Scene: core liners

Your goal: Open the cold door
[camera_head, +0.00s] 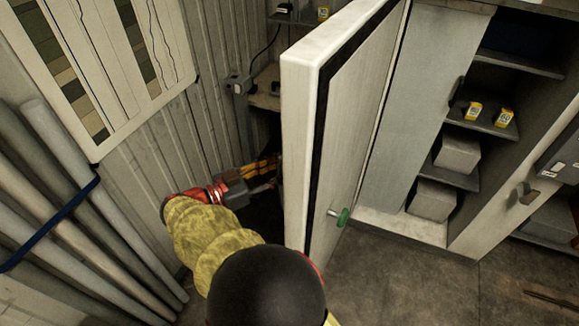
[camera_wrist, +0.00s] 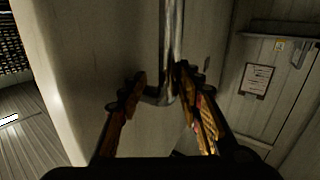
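The cold door (camera_head: 302,150) is a thick white slab with a dark seal, standing ajar with its free edge towards me. A green inside release knob (camera_head: 343,217) shows on its inner face. In the wrist view a vertical metal handle (camera_wrist: 171,45) stands off the pale door face (camera_wrist: 90,50) and bends back at its lower end. My gripper (camera_head: 268,166) is left of the door, on its outer side. In the wrist view my gripper (camera_wrist: 158,82) has its fingers apart, with the handle's lower end between them, nearer the right finger. Contact is unclear.
Inside the doorway are shelves (camera_head: 462,178) with pale boxes and yellow devices. Long grey pipes (camera_head: 75,190) lean at the left, below a wall chart (camera_head: 110,60). The floor (camera_head: 400,285) right of the door is clear. A wall notice (camera_wrist: 257,80) shows in the wrist view.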

